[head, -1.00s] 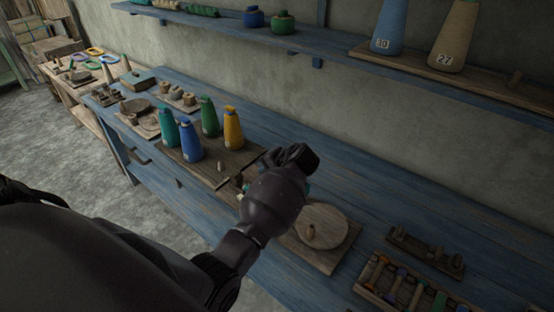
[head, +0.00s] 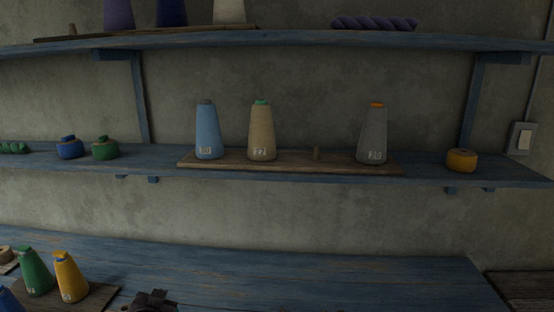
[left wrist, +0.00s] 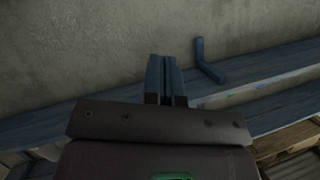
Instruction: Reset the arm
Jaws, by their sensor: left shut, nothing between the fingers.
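My left gripper shows in the left wrist view (left wrist: 165,80), its two fingers together with nothing between them. In that view the fingers point toward the grey wall, with blue planks close by. In the head view, only a dark part of my left arm (head: 152,302) shows at the bottom edge, over the blue bench (head: 300,265). The rest of the arm is out of frame. My right gripper is in neither view.
A blue shelf (head: 490,178) holds a wooden board (head: 340,165) with a blue cone (head: 208,135), a tan cone (head: 262,135) and a grey cone (head: 372,135). Green (head: 35,273) and yellow (head: 69,278) cones stand at lower left. The bench middle looks clear.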

